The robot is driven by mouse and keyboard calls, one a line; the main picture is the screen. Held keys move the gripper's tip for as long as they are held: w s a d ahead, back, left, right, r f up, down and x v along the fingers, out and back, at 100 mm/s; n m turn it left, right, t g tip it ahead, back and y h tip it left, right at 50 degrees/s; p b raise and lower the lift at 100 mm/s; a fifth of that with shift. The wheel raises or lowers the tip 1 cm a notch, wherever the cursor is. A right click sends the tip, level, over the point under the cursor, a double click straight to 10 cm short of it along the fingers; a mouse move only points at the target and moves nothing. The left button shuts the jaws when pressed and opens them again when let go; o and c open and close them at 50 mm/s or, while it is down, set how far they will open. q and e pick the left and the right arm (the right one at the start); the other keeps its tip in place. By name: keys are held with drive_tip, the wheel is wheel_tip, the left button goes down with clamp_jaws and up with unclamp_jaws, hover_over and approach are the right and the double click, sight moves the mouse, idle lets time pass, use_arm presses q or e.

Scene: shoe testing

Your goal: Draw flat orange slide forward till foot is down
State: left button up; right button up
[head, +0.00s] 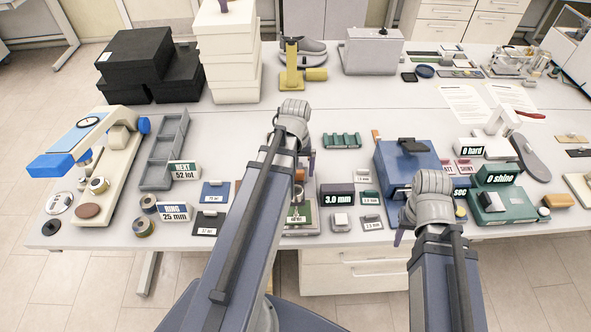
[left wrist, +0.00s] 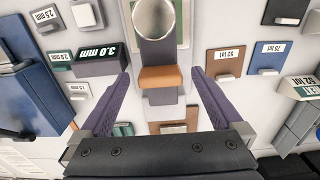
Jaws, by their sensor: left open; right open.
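The flat orange slide (left wrist: 160,77) lies on a grey strip in the left wrist view, in front of a round metal cylinder (left wrist: 153,18) on a green plate. My left gripper (left wrist: 161,72) is open, one purple finger on each side of the slide with gaps on both sides. I cannot tell its height above the slide. In the head view my left arm hides most of this device; the cylinder (head: 297,195) and part of the green plate show beside the arm. My right gripper (head: 399,237) is mostly hidden behind its wrist, at the table's front edge.
A black "3.0 mm" sign (head: 337,195) stands right of the device. Beyond it is a blue box (head: 408,163). Blue and brown labelled plates (head: 214,192) lie to the left. A blue-and-cream press (head: 103,150) stands at the far left.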

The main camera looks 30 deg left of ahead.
use_arm(q)
wheel_tip(320, 180, up, 6)
drive_tip(key=p, duration=0.5)
drive_tip(key=shift+r+p, duration=0.2)
drive_tip(key=shift+p, duration=0.1)
drive_tip(key=shift+d+f, duration=0.1)
drive_tip(key=shift+f, duration=0.05)
drive_tip(key=s+d+f+m+b, duration=0.2)
drive_tip(key=d+f+b, duration=0.3)
drive_tip(key=d, duration=0.3)
drive_tip(key=s+d+f+m+b, duration=0.2)
drive_tip(key=d+f+m+b, duration=0.2)
drive_tip(key=d, duration=0.4)
drive_tip(key=s+d+f+m+y+b, duration=0.1)
drive_tip(key=s+d+f+m+b, duration=0.1)
drive_tip(key=d+f+m+b, duration=0.2)
drive_tip(key=d+f+b, duration=0.2)
drive_tip(key=d, duration=0.1)
drive_tip(key=shift+d, duration=0.4)
